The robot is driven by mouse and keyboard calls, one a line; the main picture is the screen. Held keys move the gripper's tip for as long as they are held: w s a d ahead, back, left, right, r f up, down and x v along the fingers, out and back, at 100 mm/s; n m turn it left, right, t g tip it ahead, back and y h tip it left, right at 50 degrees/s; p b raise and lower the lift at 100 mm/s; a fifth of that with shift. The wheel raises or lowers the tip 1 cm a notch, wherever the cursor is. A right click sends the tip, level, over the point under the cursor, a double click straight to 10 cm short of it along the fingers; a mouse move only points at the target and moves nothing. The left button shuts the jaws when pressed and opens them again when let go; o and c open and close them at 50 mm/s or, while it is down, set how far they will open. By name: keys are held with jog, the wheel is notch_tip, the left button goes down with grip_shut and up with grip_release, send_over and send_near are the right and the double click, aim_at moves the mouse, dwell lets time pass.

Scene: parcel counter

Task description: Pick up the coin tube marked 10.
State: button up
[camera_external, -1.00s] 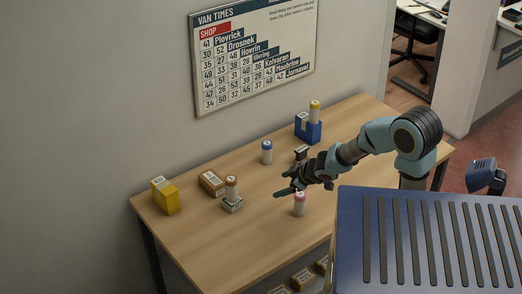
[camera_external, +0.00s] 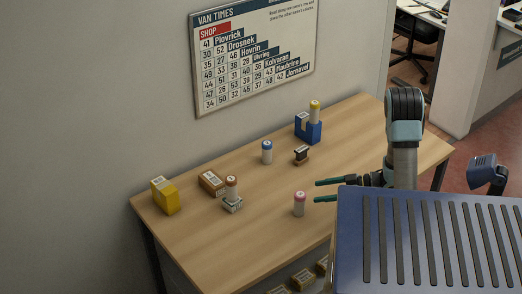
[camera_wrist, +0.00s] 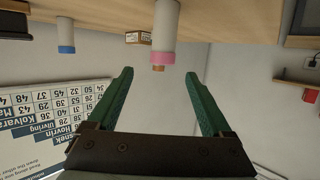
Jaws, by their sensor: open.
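Several white coin tubes with coloured caps stand upright; the numbers on them are too small to read, so I cannot tell which is marked 10. The pink-capped tube (camera_external: 299,205) stands on the table just left of my gripper (camera_external: 316,191), which is open and empty. In the upside-down wrist view, this pink-capped tube (camera_wrist: 163,35) lies ahead, between the lines of the fingers. The blue-capped tube (camera_external: 267,154) stands farther back. The yellow-capped tube (camera_external: 315,113) stands at a blue box (camera_external: 308,131).
The wooden table (camera_external: 190,235) also bears a yellow box (camera_external: 165,197), a brown box (camera_external: 211,183) and a small dark-topped item (camera_external: 301,155). The wall with a timetable board (camera_external: 253,55) rises behind. The table's front left is bare.

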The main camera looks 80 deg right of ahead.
aim_at(300, 196)
jog(key=x, duration=0.5)
jog(key=shift+w+f+p, duration=0.1)
jog(key=shift+f+p, duration=0.05)
jog(key=shift+p, duration=0.25)
jog(key=p+x, duration=0.1)
jog(key=x, duration=0.1)
jog(key=p+x, duration=0.1)
jog(key=x, duration=0.2)
jog(key=shift+w+a+f, duration=0.2)
jog(key=shift+f, duration=0.15)
grip_shut()
